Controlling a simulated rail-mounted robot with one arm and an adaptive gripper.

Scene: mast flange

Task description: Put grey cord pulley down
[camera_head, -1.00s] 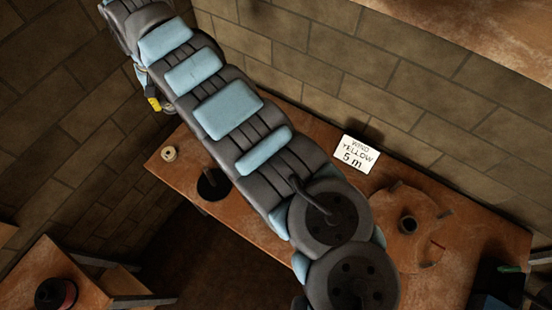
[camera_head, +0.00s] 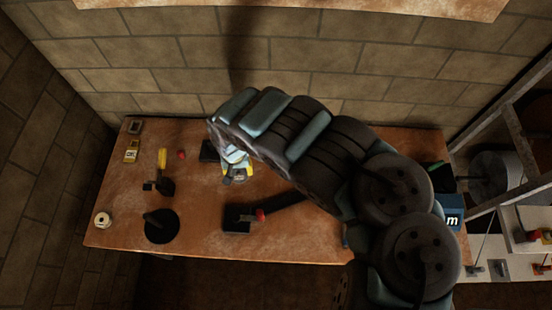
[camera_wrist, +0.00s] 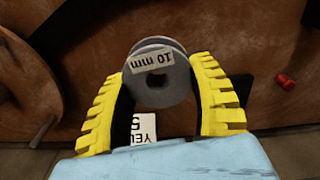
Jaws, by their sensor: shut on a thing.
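A grey pulley (camera_wrist: 158,72) with a white "10 mm" label and a central hole is between the yellow ribbed fingers of my gripper (camera_wrist: 160,88) in the wrist view. The fingers are shut on its sides. In the head view my gripper (camera_head: 238,174) is over the back middle of the wooden bench (camera_head: 285,245).
A black block with a red knob (camera_head: 238,218) stands in front of my gripper. A black disc with a post (camera_head: 161,227), a cream spool (camera_head: 102,220) and a yellow-handled tool (camera_head: 163,158) are to the left.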

